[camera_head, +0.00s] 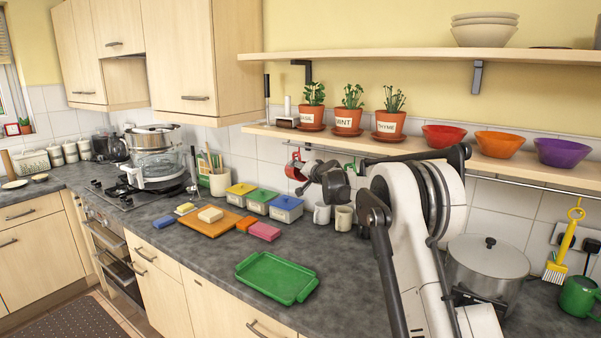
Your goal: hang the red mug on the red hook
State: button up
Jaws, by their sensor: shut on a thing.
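The red mug (295,169) is up under the lower shelf, in front of the tiled wall. My gripper (306,178) reaches it from the right and is shut on it; the fingers partly cover the mug's right side. A small red piece (290,144) shows just above the mug by the left end of the rail and looks like the red hook. I cannot tell whether the mug's handle touches the hook or is apart from it.
The rail (520,183) runs under the lower shelf (365,146), which carries potted herbs and bowls. Two pale mugs (322,213) stand on the counter below. A green tray (277,277), lidded boxes (286,208) and a steel pot (486,268) are also on the counter.

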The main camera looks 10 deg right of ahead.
jog(key=o, duration=1.5)
jog(key=shift+o, duration=0.2)
jog(key=shift+s, duration=0.1)
jog(key=v, duration=1.1)
jog(key=s+a+r+n+g+b, duration=0.1)
jog(key=s+a, duration=0.2)
jog(key=s, duration=0.7)
jog(key=s+a+n+g+b, duration=0.1)
jog(key=s+a+n+g, duration=0.1)
jog(key=s, duration=0.9)
jog(key=s+a+r+n+g+b, duration=0.1)
jog(key=s+a+b, duration=0.15)
jog(key=s, duration=0.75)
jog(key=s+d+f+g+h, duration=0.1)
jog(key=s+f, duration=0.4)
jog(key=s, duration=0.5)
jog(key=s+f+n+g+h+b, duration=0.1)
jog(key=s+f, duration=0.4)
jog(key=s, duration=0.5)
jog(key=s+d+f+n+g+h+b, duration=0.1)
jog(key=s+f+h, duration=0.1)
jog(key=s+f, duration=0.4)
jog(key=s, duration=0.4)
jog(key=shift+s+d+g, duration=0.15)
jog(key=shift+d+g, duration=0.15)
